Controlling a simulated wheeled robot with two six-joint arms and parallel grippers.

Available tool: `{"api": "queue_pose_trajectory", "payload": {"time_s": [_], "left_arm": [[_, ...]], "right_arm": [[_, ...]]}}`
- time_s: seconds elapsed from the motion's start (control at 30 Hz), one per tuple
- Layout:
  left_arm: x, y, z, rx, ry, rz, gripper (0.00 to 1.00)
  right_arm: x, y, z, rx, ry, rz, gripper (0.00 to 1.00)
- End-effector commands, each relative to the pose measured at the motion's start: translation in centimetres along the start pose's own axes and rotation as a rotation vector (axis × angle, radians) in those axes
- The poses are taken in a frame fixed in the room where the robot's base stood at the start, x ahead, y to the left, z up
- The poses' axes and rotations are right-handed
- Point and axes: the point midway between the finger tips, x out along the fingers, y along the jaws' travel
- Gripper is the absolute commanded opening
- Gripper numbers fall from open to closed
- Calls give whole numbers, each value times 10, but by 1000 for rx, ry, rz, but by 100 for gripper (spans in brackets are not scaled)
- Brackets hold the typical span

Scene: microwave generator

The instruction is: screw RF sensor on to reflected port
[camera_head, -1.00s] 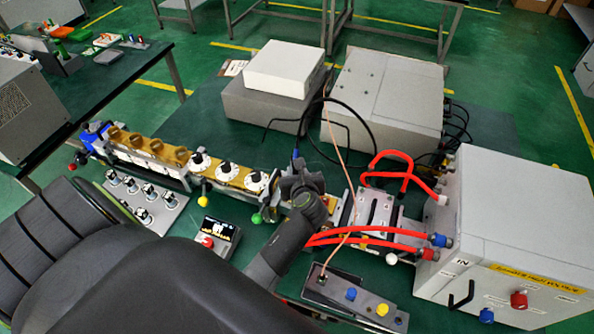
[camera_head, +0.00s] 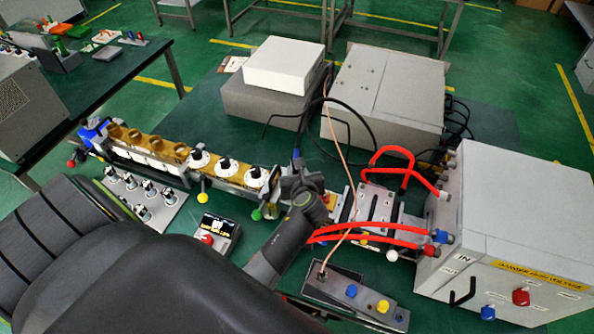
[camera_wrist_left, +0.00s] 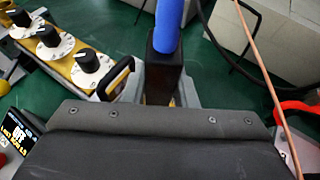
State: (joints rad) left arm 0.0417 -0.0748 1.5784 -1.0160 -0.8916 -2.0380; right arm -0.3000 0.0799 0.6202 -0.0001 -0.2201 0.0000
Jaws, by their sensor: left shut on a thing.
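My left gripper (camera_wrist_left: 163,92) is shut on a black block-shaped body with a blue cylindrical end, which appears to be the RF sensor (camera_wrist_left: 165,60). Its blue end also shows in the head view (camera_head: 296,154), just beyond my wrist. My left gripper and wrist stand over the right part of the gold waveguide line (camera_head: 232,173), right of the white dials. The reflected port cannot be made out; my gripper and wrist cover that area. Whether the sensor touches a port is hidden. My right gripper is not in view.
Right of my wrist are red hoses (camera_head: 375,232) and a large white cabinet (camera_head: 505,235). A thin copper-coloured cable (camera_head: 340,145) arcs close by. Grey boxes (camera_head: 385,95) stand behind. A small display unit (camera_head: 218,230) lies left of my forearm.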

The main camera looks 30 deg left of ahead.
Motion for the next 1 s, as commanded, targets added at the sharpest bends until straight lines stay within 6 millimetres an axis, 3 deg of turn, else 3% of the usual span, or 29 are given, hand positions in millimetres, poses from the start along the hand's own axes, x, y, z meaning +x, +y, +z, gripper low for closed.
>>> {"api": "queue_pose_trajectory", "payload": {"time_s": [0.6, 0.63, 0.8, 1.0], "left_arm": [[4, 0, -9, 1, 1, 1, 0], [4, 0, -9, 1, 1, 1, 26], [4, 0, -9, 1, 1, 0, 49], [4, 0, -8, 0, 0, 0, 51]], "right_arm": [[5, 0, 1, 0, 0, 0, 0], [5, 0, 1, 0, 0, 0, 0], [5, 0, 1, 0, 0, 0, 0], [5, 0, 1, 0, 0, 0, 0]]}}
